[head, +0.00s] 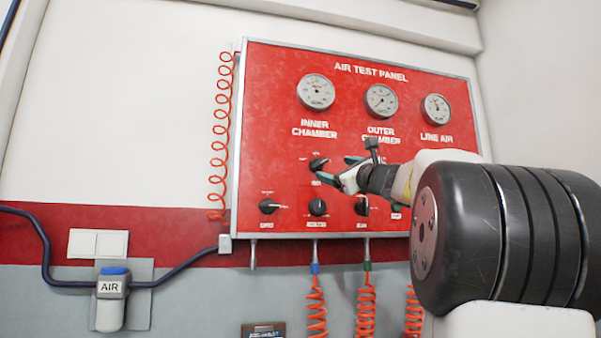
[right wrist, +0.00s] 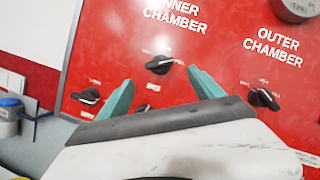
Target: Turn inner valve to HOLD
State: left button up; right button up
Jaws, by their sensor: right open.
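The inner valve is a black knob (head: 318,164) under the INNER CHAMBER label on the red air test panel (head: 270,90). My right gripper (head: 338,170) has teal fingers and is open and empty, in front of the panel close to the knob. In the right wrist view its fingertips (right wrist: 160,80) lie on either side below the knob, with no visible contact. My left gripper is out of view.
The OUTER CHAMBER knob (right wrist: 263,98) is right of my right gripper. A lower row holds more black knobs, including a left one (head: 268,206) and a middle one (head: 317,207). Gauges (head: 316,92) sit above. Orange coiled hoses (head: 317,305) hang below, and an AIR unit (head: 111,290) is at left.

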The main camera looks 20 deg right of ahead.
aim_at(321, 165)
jog(key=x, duration=0.7)
jog(key=shift+w+a+r, duration=0.1)
jog(key=shift+w, duration=0.05)
jog(key=c, duration=1.4)
